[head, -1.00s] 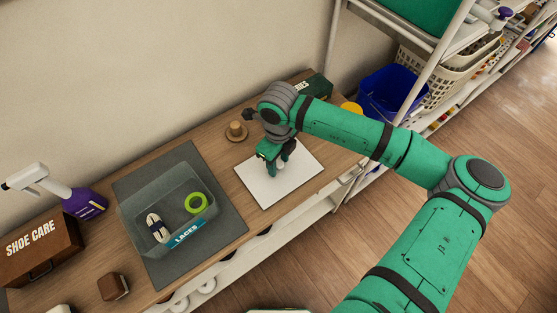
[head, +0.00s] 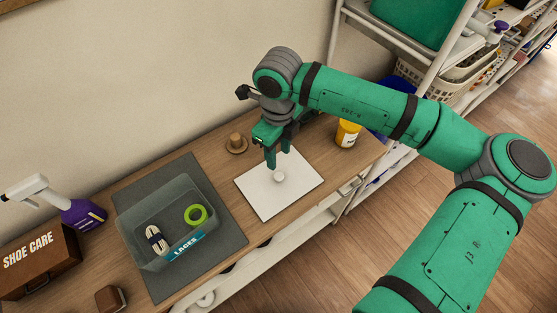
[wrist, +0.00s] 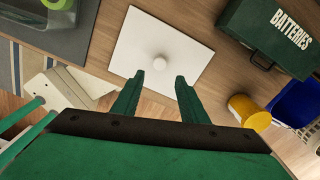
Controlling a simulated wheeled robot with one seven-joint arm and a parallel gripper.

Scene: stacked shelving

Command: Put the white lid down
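The white lid (head: 262,194) is a flat square plate with a small round knob (head: 279,177) at its middle. It lies flat on the wooden worktop, to the right of the grey mat. It also shows in the wrist view (wrist: 185,52), with its knob (wrist: 159,63) beyond my fingertips. My gripper (head: 278,158) is above the lid, apart from the knob. In the wrist view its two fingers (wrist: 157,78) are spread with nothing between them.
A clear bin labelled LACES (head: 150,215) stands on the grey mat (head: 172,282), holding laces and a green ring. A wooden peg (head: 236,144) stands behind the lid. A yellow jar (head: 347,135) and a green BATTERIES box (wrist: 270,35) are to the right.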

